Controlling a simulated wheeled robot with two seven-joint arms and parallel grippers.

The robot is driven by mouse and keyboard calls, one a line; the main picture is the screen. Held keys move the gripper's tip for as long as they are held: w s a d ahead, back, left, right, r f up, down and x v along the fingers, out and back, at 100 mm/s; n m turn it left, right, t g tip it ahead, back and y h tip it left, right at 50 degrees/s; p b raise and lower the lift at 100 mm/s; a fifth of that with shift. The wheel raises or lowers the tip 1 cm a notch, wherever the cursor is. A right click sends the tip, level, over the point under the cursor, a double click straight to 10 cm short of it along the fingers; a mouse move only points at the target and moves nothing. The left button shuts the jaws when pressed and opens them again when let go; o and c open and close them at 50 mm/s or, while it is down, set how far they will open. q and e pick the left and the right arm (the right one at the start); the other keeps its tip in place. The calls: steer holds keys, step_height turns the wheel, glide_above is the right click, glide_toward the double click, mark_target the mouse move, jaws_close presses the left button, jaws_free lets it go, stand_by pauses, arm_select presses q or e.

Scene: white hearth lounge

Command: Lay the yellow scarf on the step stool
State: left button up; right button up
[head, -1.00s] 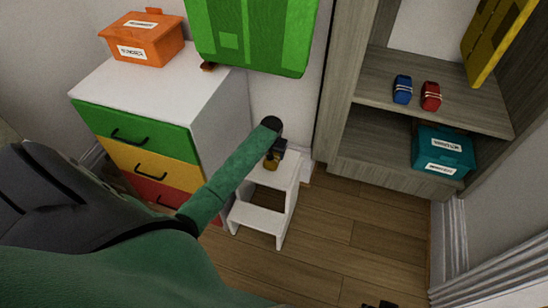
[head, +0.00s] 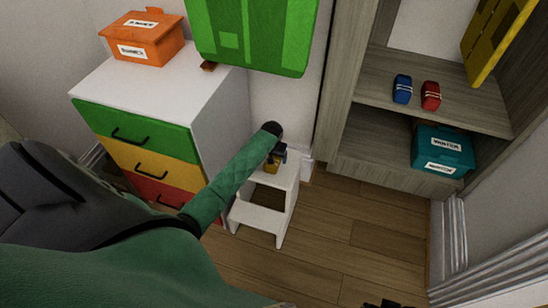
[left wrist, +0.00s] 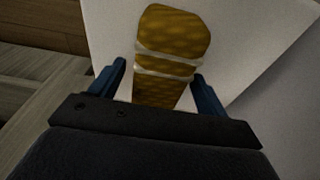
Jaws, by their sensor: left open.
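The yellow scarf (head: 271,168) is a small roll with pale bands. In the left wrist view the scarf (left wrist: 173,38) lies against a white surface, which looks like the stool top. The white step stool (head: 258,217) stands on the floor beside the drawers. My left gripper (head: 280,155) is over the stool top, its fingers open on both sides of the scarf, with small gaps showing in the left wrist view (left wrist: 160,85). My arm hides part of the stool top. A dark tip at the bottom edge of the head view looks like my right gripper (head: 384,304), mostly cut off.
A white drawer unit (head: 218,130) with green, yellow and red fronts stands left of the stool, bearing an orange box (head: 143,40). A green hanging thing (head: 255,35) is above. The right shelf holds blue (head: 402,89) and red (head: 430,95) rolls and a teal box (head: 442,150).

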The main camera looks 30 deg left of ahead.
arm_select(q)
step_height(320, 180, up, 11)
steer(key=s, duration=0.2)
steer(key=s+d+f+m+h, duration=0.1)
steer(key=s+d+f+m, duration=0.2)
steer(key=s+d, duration=1.55)
steer(key=s+d+r, duration=0.3)
steer(key=s, duration=0.3)
steer(key=s+d+r+m+h, duration=0.1)
steer(key=s+d+r, duration=0.2)
steer(key=s, duration=0.4)
steer(key=s+d+r+m, duration=0.1)
steer(key=s+d+r, duration=0.2)
steer(key=s+d, duration=0.2)
steer(key=shift+s+d+t+h+b, duration=0.3)
steer(key=shift+s+t+b, duration=0.1)
steer(key=shift+s, duration=0.8)
arm_select(e)
steer(key=shift+w+a+f, duration=0.2)
steer(key=shift+a+f, duration=0.25)
steer(key=shift+a, duration=0.05)
arm_select(q)
steer(key=shift+a+r, duration=0.1)
arm_select(e)
steer(key=shift+d, duration=0.1)
